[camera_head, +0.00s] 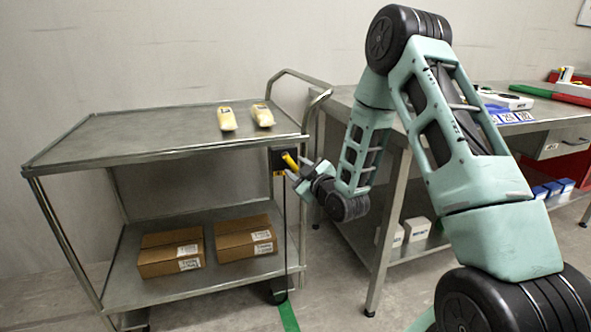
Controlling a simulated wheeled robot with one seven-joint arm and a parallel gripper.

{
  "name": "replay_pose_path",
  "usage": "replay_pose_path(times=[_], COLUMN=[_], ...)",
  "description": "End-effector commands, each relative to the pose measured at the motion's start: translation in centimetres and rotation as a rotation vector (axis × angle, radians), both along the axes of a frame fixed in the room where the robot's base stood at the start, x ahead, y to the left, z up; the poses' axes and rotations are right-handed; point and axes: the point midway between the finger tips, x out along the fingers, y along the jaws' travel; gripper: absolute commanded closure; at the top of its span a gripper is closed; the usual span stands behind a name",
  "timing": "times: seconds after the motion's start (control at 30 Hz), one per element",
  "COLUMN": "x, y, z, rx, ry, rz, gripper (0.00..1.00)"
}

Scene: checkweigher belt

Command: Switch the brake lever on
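The brake lever is a yellow handle (290,161) on a small black box (277,157) at the right front post of a steel trolley (90,141). The lever slants up and to the left. A black cable or rod runs down from the box towards the trolley's wheel. My gripper (297,177) is at the lever's lower right, very close to it in the picture. I cannot tell whether they touch. The gripper's fingers are small and partly hidden by its own body, so their opening does not show clearly.
Two yellowish packs (228,119) lie on the trolley's top shelf, and two cardboard boxes (171,252) stand on its lower shelf. A steel workbench (540,127) stands to the right, behind my arm. The trolley's push handle (300,77) rises at its right end.

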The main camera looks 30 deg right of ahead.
Motion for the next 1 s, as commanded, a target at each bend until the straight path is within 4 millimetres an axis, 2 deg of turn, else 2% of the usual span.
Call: replay_pose_path(times=[0.13,0.43,0.47,0.5,0.6,1.0], x=[1.05,1.28,1.27,1.27,1.26,1.26], y=[-0.01,-0.02,-0.02,-0.02,-0.02,0.08], z=[0.00,0.01,0.01,0.01,0.01,-0.26], rx=[0.001,0.000,0.000,0.000,0.000,0.045], ry=[0.000,0.000,0.000,0.000,0.000,-0.013], rz=[0.000,0.000,0.000,0.000,0.000,0.000], gripper=[0.62,0.62,0.65,0.76,1.00,1.00])
